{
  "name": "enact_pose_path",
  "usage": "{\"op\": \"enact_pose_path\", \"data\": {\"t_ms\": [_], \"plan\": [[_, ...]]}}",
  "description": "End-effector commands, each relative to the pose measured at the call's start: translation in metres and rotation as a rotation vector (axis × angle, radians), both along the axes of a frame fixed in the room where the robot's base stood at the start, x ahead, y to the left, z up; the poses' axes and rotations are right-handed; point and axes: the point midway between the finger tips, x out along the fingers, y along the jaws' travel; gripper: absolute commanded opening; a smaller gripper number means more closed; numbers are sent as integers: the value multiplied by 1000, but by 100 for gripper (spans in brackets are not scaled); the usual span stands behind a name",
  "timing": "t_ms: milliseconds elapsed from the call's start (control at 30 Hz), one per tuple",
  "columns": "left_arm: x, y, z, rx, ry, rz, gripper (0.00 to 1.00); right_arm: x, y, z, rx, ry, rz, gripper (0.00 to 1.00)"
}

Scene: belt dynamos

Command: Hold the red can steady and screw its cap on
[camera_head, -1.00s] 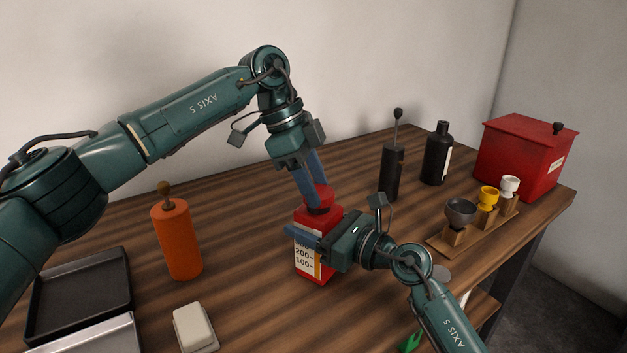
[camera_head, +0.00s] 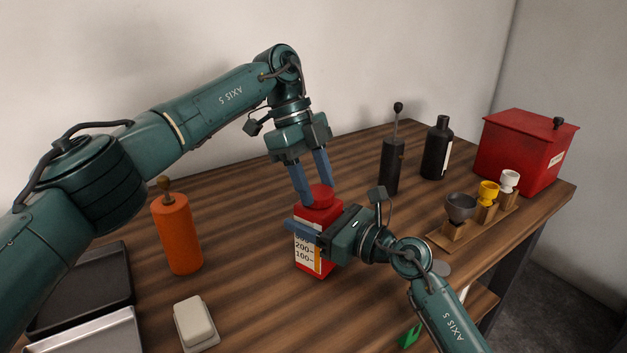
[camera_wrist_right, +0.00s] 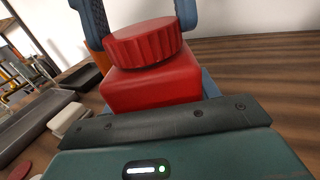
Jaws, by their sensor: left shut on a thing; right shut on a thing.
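The red can (camera_head: 326,214) stands upright on the wooden table, with a white label of printed marks on its front. My right gripper (camera_head: 312,236) is shut around its body from the right; the can also shows close up in the right wrist view (camera_wrist_right: 150,88). The red ribbed cap (camera_head: 320,198) sits on top of the can; its ribs show in the right wrist view (camera_wrist_right: 145,44). My left gripper (camera_head: 313,188) comes from above and is shut on the cap, one finger on each side. The can's neck and thread are hidden.
An orange bottle (camera_head: 177,236) stands left of the can, near a white block (camera_head: 194,322) and trays (camera_head: 92,335). A black lever-topped cylinder (camera_head: 393,165), black bottle (camera_head: 436,150), cup rack (camera_head: 478,228) and red box (camera_head: 524,152) stand right. Table behind the can is clear.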

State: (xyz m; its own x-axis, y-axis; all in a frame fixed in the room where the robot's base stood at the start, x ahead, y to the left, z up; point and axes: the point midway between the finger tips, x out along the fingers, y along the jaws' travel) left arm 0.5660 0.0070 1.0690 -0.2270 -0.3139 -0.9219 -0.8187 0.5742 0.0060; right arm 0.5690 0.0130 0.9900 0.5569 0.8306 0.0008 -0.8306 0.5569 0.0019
Motion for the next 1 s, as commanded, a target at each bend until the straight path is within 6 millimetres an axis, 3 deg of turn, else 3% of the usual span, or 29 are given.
{"op": "enact_pose_path", "data": {"t_ms": [200,500,533,767,1000], "plan": [[1,0,1,-2,-1,-153,25,-1,1,0,-4,-2,3,0],[1,0,1,-5,-2,-164,25,-1,1,-1,-3,-1,3,0],[1,0,1,-5,-2,-164,48,-1,1,-1,-3,-1,3,0],[1,0,1,-6,-1,-164,67,-1,1,-1,-3,-1,3,0],[1,0,2,-6,-1,-164,68,-1,1,-1,-2,0,3,0]]}}
